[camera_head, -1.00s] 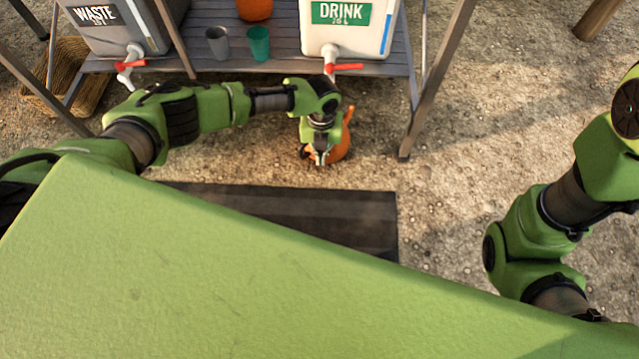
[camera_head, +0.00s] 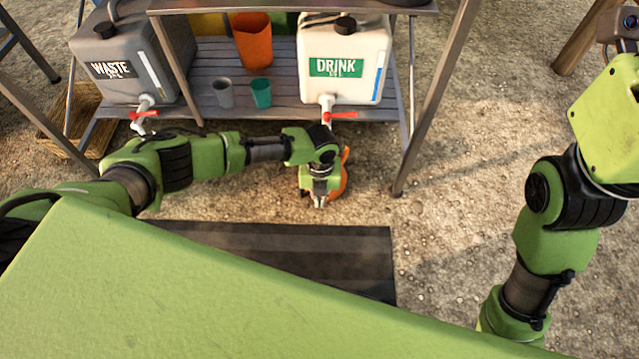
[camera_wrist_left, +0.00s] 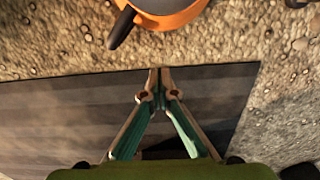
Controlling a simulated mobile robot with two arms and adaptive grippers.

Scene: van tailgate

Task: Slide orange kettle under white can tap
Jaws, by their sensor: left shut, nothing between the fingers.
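The orange kettle (camera_head: 342,178) is on the gravel in front of the rack, below and in front of the white DRINK can (camera_head: 345,50) and its tap (camera_head: 327,106) with a red lever. My left arm hides much of the kettle in the head view. My left gripper (camera_head: 318,204) points down at the kettle's near side. In the left wrist view, the gripper (camera_wrist_left: 160,72) is shut and empty, its tips apart in the picture from the kettle (camera_wrist_left: 172,14) and its dark handle (camera_wrist_left: 121,28). My right arm shows at the right, but its fingers do not.
A grey WASTE can (camera_head: 135,55) stands on the slatted shelf (camera_head: 205,113). An orange bin (camera_head: 252,40), a grey cup (camera_head: 223,93) and a teal cup (camera_head: 261,92) are there too. A rack leg (camera_head: 433,100) rises right of the kettle. A dark mat (camera_head: 300,255) lies nearer me.

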